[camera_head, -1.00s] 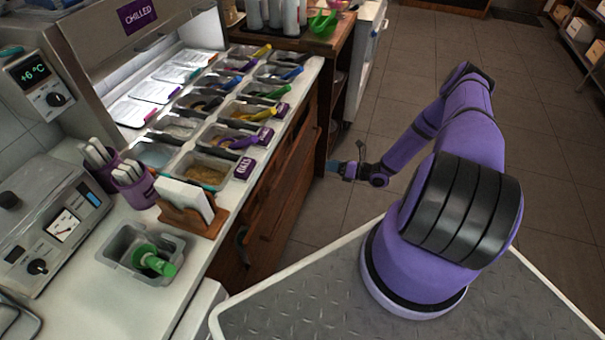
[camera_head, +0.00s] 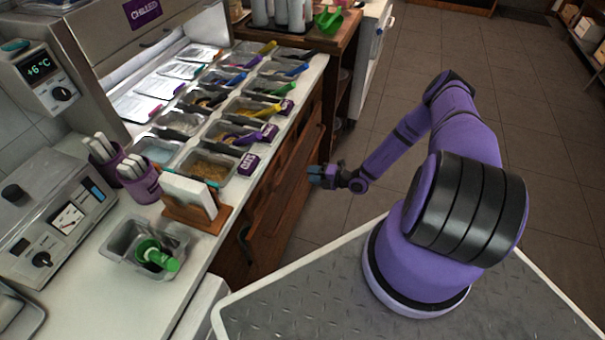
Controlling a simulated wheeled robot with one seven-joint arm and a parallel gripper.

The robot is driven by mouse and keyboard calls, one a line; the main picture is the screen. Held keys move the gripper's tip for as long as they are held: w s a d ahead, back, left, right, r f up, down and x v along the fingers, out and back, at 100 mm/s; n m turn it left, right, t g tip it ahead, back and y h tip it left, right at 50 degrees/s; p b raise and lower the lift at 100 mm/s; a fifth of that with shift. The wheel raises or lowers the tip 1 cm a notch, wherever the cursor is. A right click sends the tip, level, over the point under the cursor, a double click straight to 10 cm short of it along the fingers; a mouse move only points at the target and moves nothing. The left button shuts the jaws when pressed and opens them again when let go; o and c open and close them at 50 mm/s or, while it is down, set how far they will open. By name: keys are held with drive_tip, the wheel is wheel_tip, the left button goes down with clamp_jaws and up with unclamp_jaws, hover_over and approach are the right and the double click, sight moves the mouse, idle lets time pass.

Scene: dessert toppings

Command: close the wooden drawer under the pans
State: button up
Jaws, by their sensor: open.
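The wooden drawer front (camera_head: 284,192) is on the brown cabinet below the counter edge, under the metal topping pans (camera_head: 205,168). It is seen steeply from above, so I cannot tell how far it stands out. My gripper (camera_head: 313,175) is at the end of the purple arm, beside the cabinet's wooden face and below the counter top. Its jaws are open and small in view, with nothing visible between them. I cannot tell whether they touch the drawer front.
A dark curved handle (camera_head: 243,244) is on the nearer cabinet front. A wooden card holder (camera_head: 196,214) and a grey tub with a green scoop (camera_head: 154,254) stand on the counter. A wooden side cart (camera_head: 339,52) is beyond the cabinet. The tiled floor (camera_head: 400,90) to the right is clear.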

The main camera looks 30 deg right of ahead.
sight(302, 173)
drive_tip(key=shift+x, duration=2.25)
clamp_jaws()
